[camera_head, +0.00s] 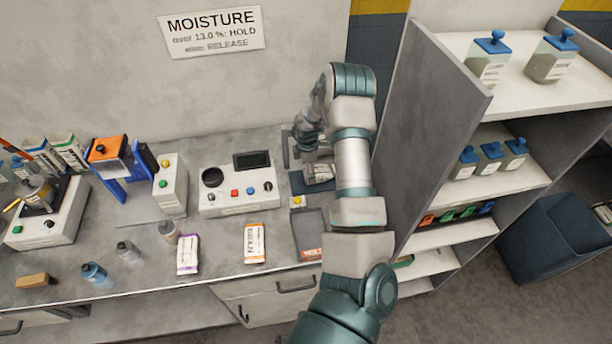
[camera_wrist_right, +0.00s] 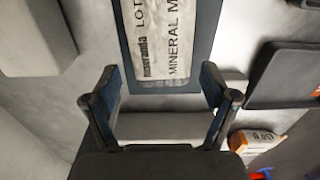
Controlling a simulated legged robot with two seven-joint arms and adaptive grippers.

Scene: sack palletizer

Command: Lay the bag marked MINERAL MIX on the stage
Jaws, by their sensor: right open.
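The bag marked MINERAL MIX (camera_wrist_right: 165,38) is pale with dark print. It lies flat on a dark blue plate (camera_wrist_right: 168,87), which looks like the stage. In the head view the bag (camera_head: 319,172) shows on the plate (camera_head: 298,186), partly behind my right arm. My right gripper (camera_wrist_right: 160,74) is open and empty, its fingers apart short of the bag's near end. In the head view the right gripper (camera_head: 303,142) is at the back of the bench, partly hidden by its own wrist. My left gripper is out of view.
A dark tray (camera_head: 306,228) lies in front of the plate. A control box (camera_head: 238,183) stands to the left, with small bags (camera_head: 254,243) (camera_head: 188,254) and bottles (camera_head: 93,272) along the bench front. A grey shelf unit (camera_head: 432,110) rises close on the right.

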